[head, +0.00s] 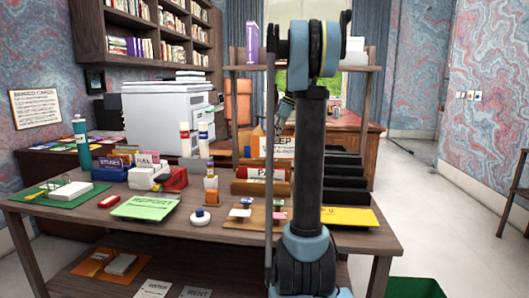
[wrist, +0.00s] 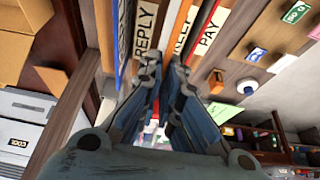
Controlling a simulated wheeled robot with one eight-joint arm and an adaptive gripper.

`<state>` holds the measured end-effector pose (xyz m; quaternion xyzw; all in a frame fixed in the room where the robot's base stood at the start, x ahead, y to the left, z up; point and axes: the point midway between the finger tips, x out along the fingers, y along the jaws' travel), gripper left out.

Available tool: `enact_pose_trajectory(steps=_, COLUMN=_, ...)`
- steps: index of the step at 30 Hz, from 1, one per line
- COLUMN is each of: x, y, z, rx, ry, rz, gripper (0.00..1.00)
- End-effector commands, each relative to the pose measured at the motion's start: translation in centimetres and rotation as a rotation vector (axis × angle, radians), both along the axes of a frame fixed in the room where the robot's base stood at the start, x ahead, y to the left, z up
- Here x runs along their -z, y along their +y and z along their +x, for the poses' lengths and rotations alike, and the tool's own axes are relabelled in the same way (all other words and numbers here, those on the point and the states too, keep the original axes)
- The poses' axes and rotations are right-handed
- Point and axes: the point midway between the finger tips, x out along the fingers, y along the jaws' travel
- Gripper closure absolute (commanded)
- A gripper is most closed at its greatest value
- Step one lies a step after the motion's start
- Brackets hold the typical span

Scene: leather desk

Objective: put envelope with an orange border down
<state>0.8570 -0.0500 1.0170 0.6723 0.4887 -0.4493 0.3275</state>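I cannot make out an envelope with an orange border in either view. My gripper (wrist: 162,70) points at labelled sorters in the wrist view. Its two fingers run close together at the tips, and I cannot tell whether anything thin is between them. The REPLY sorter (wrist: 146,30) is just left of the fingertips, and the PAY sorter (wrist: 209,32) is to their right. In the head view my arm hides much of the gripper and the middle of the desk. The KEEP sorter (head: 281,146) and the PAY sorter (head: 262,174) show left of my arm.
The wooden desk (head: 120,212) holds a green clipboard (head: 146,206), stamps, bottles and a red box. Black trays (head: 345,180) and a yellow sheet (head: 349,217) are right of my arm. A printer (head: 165,115) stands behind. The floor at right is largely clear.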

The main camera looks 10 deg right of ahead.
Motion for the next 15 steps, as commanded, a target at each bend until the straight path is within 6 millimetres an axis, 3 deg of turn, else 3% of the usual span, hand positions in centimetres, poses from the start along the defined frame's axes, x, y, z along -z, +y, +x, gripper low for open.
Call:
enact_pose_trajectory(steps=7, x=0.0, y=5.0, z=1.6, rx=-0.004, ry=-0.001, rz=0.000, gripper=1.00)
enact_pose_trajectory(steps=15, x=3.0, y=4.7, z=1.5, rx=0.000, ry=0.000, rz=0.000, gripper=1.00)
